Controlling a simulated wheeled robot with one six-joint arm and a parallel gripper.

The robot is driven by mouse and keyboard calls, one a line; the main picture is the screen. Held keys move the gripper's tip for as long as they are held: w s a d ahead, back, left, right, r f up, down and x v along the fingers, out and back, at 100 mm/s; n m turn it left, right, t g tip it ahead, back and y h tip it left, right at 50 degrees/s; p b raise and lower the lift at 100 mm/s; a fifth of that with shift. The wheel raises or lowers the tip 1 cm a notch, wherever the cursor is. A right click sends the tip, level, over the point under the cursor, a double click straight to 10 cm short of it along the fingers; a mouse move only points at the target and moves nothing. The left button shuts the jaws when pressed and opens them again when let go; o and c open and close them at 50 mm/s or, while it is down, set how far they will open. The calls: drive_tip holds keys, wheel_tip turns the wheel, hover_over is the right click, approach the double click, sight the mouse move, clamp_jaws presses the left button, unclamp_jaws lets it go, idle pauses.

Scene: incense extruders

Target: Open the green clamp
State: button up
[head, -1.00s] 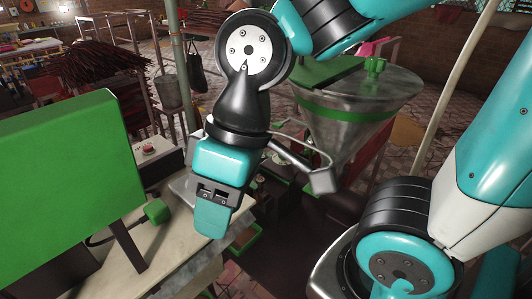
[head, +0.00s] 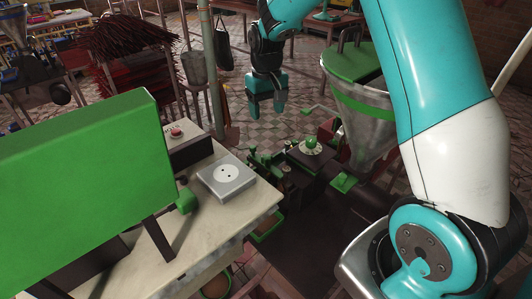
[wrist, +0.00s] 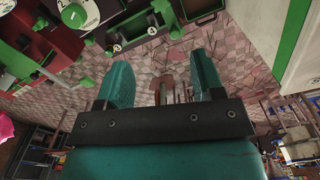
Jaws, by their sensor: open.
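My gripper (head: 266,108) hangs in the air at the upper middle of the head view, apart from the machine. Its two teal fingers are spread and empty in the wrist view (wrist: 160,65). The extruder machine (head: 300,172) stands below and behind the gripper's near side, with several green parts. They include a round green knob (head: 311,144), a thin green lever (head: 318,109) and a flat green piece (head: 343,183). In the wrist view a green handle (wrist: 167,18) shows at the top, beyond the fingertips. I cannot tell for sure which green part is the clamp.
A metal hopper (head: 368,115) with a green lid stands right of the gripper. A pale worktop (head: 225,228) holds a grey plate (head: 227,180) and a red-button box (head: 188,145). A green panel (head: 85,190) and a pole (head: 208,70) are at left. Tiled floor (head: 290,115) is open beyond.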

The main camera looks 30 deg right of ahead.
sight(266, 156)
wheel_tip(266, 156, down, 16)
drive_tip(key=p, duration=0.3)
drive_tip(key=shift+a+r, duration=0.1)
drive_tip(key=shift+r, duration=0.05)
drive_tip(key=shift+c, duration=0.2)
clamp_jaws()
